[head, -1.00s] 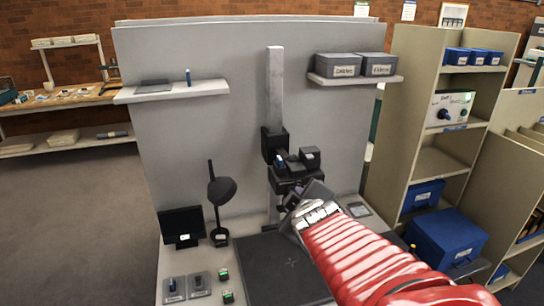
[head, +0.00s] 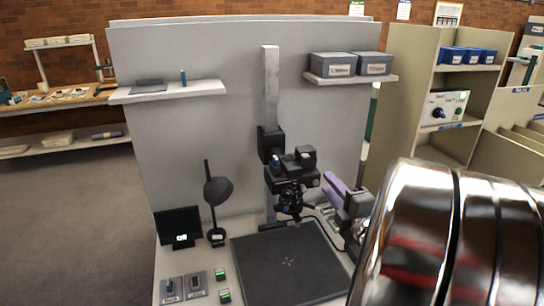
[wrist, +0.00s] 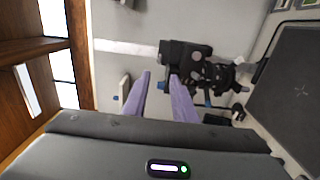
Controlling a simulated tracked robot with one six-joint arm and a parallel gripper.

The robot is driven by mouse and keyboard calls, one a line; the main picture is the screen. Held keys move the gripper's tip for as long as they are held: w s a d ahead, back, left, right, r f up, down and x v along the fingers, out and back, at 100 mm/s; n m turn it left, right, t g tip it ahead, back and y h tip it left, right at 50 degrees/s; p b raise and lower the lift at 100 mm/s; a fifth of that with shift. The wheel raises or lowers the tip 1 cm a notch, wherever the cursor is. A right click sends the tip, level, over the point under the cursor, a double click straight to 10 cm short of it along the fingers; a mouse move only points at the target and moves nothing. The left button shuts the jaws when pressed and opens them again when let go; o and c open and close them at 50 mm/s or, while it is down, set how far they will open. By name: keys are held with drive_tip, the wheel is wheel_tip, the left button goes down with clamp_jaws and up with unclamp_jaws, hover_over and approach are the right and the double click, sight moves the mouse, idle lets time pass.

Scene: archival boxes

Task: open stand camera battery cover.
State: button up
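The stand camera (head: 291,182) is a black body on a carriage on the grey upright column (head: 271,95), above the dark copy board (head: 290,262). In the wrist view the camera (wrist: 188,58) is just beyond my fingertips, its lens parts pointing right. I cannot make out the battery cover or whether it is open. My gripper (head: 335,186) is to the right of the camera, with a purple finger showing. In the wrist view both purple fingers of my gripper (wrist: 160,76) are apart with nothing between them. I cannot tell whether the right finger touches the camera.
A desk lamp (head: 218,190) and small monitor (head: 180,228) stand left of the board. A small blue item (head: 183,76) stands on the left wall shelf (head: 167,92). Grey boxes (head: 333,65) sit on the right one. A beige shelf unit (head: 400,100) stands at right.

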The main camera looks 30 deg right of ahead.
sight(307, 158)
drive_tip(key=shift+w, duration=0.15)
drive_tip(key=x, duration=1.3)
drive_tip(key=shift+w+d, duration=0.1)
drive_tip(key=shift+w, duration=0.15)
drive_tip(key=shift+f, duration=0.1)
clamp_jaws()
